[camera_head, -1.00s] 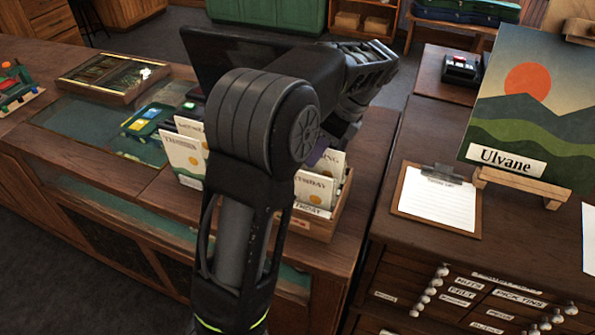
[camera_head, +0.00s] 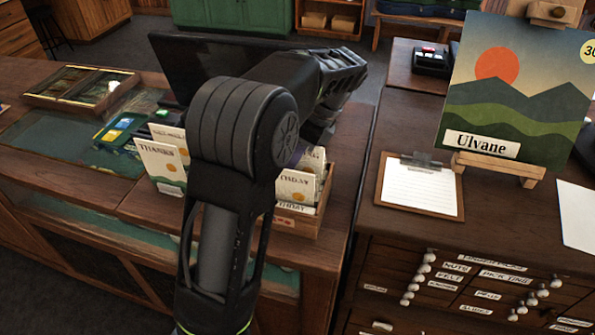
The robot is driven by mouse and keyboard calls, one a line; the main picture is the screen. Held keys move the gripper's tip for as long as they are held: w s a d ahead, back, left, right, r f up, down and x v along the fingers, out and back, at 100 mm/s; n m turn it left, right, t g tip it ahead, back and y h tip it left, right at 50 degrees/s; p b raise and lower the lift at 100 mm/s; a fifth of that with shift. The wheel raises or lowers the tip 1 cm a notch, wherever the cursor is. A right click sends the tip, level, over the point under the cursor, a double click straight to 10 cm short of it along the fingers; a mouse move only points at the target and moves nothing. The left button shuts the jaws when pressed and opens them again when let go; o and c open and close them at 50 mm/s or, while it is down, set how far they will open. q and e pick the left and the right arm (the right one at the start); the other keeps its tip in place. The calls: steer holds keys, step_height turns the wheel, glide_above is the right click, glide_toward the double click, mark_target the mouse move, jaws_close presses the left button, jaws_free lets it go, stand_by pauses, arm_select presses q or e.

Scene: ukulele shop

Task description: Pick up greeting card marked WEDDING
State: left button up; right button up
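Greeting cards stand upright in a wooden card rack (camera_head: 297,224) on the counter. A card whose visible letters end in "ING" (camera_head: 315,158) stands toward the back right of the rack; its full word is hidden behind my arm, so I cannot confirm WEDDING. A THANKS card (camera_head: 162,166) stands at the left. My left gripper (camera_head: 312,141) is above the rack's right part, beside the "ING" card, mostly hidden by my own arm. Its fingertips do not show clearly. My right gripper is out of view.
A dark screen (camera_head: 185,65) stands behind the rack. At the right, a clipboard (camera_head: 421,188) and the Ulvane picture on its easel (camera_head: 500,169) stand on the drawer cabinet. A framed tray (camera_head: 80,88) lies at the left. A gap separates counter and cabinet.

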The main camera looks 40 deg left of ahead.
arm_select(q)
steer(key=shift+f, duration=0.25)
stand_by(0.6)
jaws_close()
stand_by(0.5)
